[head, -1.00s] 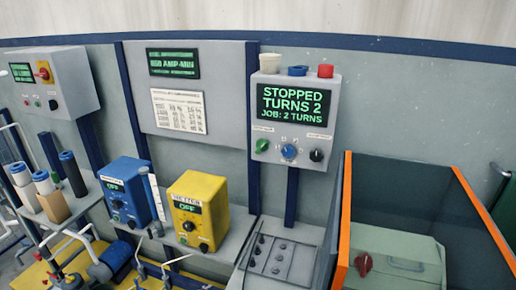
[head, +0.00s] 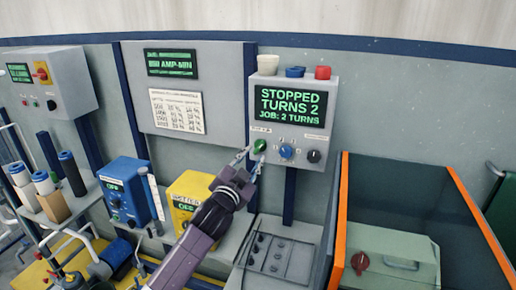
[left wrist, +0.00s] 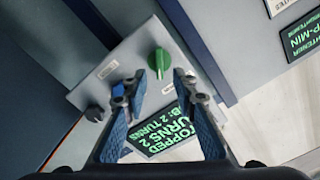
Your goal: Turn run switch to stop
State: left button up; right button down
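The grey control box (head: 318,92) on the wall post has a green knob (head: 259,146), a blue knob (head: 286,151) and a black knob (head: 314,156) in a row. Its screen (head: 290,104) reads STOPPED, TURNS 2, JOB: 2 TURNS. Labels by the knobs are too small to read. My left gripper (head: 250,160) is at the green knob's lower left. In the left wrist view, the gripper (left wrist: 157,88) is open and empty, with the green knob (left wrist: 160,62) just beyond and between its fingertips. I cannot tell whether it touches. My right gripper is not in view.
White, blue and red cups (head: 322,73) stand on the box top. Below are a blue unit (head: 124,192) and a yellow unit (head: 190,188), partly hidden by my left arm. An orange-edged enclosure (head: 343,215) stands at the right. A flat panel (head: 278,250) lies below the box.

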aim_at(259, 148)
pick_arm(q)
jog(key=shift+p+x, duration=0.6)
jog(key=shift+x, duration=2.2)
jog(key=shift+c, duration=0.3)
grip_shut()
